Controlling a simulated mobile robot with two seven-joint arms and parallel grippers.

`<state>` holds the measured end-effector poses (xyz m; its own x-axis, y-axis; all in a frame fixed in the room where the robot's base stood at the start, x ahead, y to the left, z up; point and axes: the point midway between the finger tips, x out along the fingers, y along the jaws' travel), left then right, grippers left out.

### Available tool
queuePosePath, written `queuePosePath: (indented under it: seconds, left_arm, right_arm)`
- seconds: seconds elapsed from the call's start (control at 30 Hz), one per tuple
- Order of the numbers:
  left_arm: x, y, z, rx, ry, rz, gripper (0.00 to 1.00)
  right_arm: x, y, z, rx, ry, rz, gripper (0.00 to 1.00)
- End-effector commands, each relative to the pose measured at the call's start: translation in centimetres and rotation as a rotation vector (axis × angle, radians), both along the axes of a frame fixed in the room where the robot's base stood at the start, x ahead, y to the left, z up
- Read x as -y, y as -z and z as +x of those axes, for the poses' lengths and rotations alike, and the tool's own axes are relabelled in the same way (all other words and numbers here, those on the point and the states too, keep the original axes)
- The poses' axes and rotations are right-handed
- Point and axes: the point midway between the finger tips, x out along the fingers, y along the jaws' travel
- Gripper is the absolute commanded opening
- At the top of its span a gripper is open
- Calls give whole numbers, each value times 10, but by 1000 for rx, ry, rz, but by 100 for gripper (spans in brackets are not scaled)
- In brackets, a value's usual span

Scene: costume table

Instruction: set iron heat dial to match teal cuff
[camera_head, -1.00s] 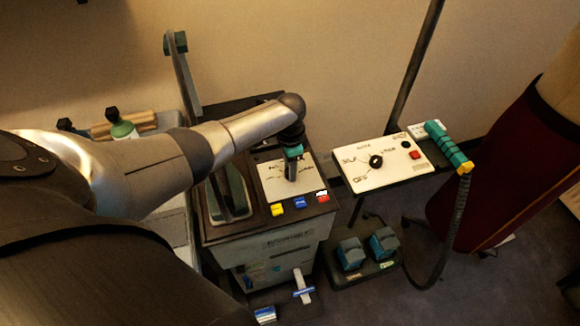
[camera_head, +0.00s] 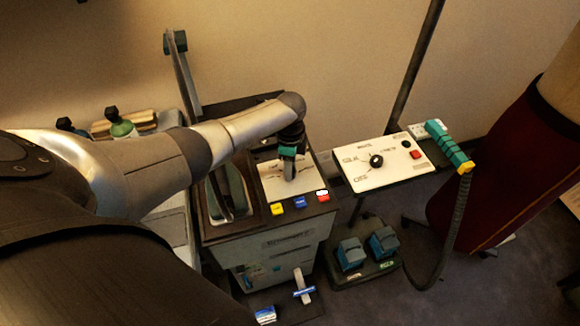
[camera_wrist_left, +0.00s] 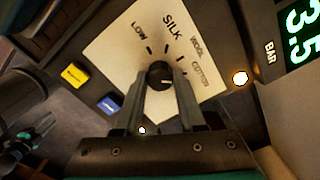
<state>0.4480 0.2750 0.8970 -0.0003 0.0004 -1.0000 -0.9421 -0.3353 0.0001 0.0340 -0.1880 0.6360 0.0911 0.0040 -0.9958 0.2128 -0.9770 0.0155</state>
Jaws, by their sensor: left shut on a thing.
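The iron heat dial is a round black knob (camera_wrist_left: 159,74) on a cream panel marked LOW, SILK, WOOL and COTTON. A small pale mark shows on the knob, but I cannot tell clearly which label it faces. My left gripper (camera_wrist_left: 161,90) is shut on the knob, one finger on either side. In the head view, the left gripper (camera_head: 289,172) points down at the cream panel (camera_head: 270,184) on top of the ironing station, and hides the knob. I cannot make out a teal cuff.
Yellow (camera_head: 278,209), blue (camera_head: 299,202) and red buttons (camera_head: 322,196) line the panel's front edge. A second white panel (camera_head: 395,170) with a black knob stands to the right, beside a teal hose handle (camera_head: 448,145). A lit 3.5 BAR display (camera_wrist_left: 300,35) shows in the wrist view.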

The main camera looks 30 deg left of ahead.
Motion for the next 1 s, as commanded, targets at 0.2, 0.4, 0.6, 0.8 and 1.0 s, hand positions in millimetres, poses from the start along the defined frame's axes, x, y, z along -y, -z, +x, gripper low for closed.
queuePosePath:
  seconds: [0.2,0.4,0.6,0.8,1.0]
  left_arm:
    - [1,0,0,1,3,-2,0]
    - [1,0,0,1,2,-2,45]
    - [1,0,0,0,2,-1,67]
    - [0,0,0,0,2,-1,69]
    - [0,-8,1,3,2,-1,69]
  right_arm:
    - [0,0,0,0,0,0,50]
    - [0,0,0,0,0,0,50]
    - [0,0,0,0,0,0,50]
    - [0,0,0,0,0,0,50]
    - [0,-3,0,0,0,0,50]
